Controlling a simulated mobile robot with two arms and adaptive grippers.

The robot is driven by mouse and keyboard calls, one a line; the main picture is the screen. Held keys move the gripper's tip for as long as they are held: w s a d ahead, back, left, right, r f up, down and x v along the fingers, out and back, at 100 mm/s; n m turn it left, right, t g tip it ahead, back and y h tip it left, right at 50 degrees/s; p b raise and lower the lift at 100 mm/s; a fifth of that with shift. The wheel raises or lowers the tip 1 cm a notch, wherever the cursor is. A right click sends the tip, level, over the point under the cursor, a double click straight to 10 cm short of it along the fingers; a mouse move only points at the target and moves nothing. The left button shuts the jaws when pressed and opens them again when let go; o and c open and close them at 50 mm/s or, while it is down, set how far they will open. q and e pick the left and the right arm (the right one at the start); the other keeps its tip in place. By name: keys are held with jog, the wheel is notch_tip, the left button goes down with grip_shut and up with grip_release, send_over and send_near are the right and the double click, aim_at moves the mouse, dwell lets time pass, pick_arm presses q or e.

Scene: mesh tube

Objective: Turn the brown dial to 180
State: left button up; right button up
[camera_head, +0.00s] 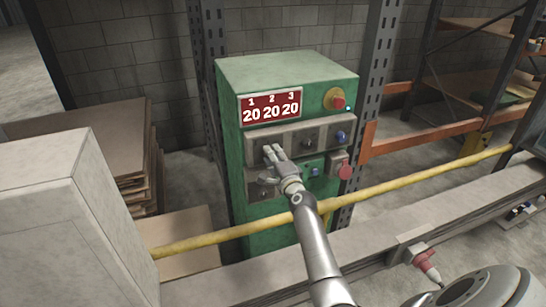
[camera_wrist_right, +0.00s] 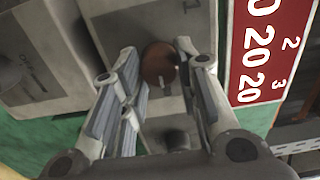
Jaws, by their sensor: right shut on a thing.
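The brown dial (camera_wrist_right: 160,65) sits on a grey panel of the green control box (camera_head: 236,180). In the right wrist view it lies between the fingertips of my right gripper (camera_wrist_right: 158,68). In the head view my right gripper (camera_head: 272,154) reaches the left part of the upper grey panel and hides the dial. It is shut on the brown dial. The red display (camera_head: 270,107) reads 20 under each of 1, 2 and 3. My left gripper is not in view.
A black dial (camera_head: 308,143) and a blue dial (camera_head: 340,137) sit to the right on the same panel. A red button on yellow (camera_head: 337,100) is above them. A yellow rail (camera_head: 232,237) crosses in front of the box, under my right arm.

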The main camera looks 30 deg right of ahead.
jog(key=o, duration=1)
jog(key=v, duration=1.2)
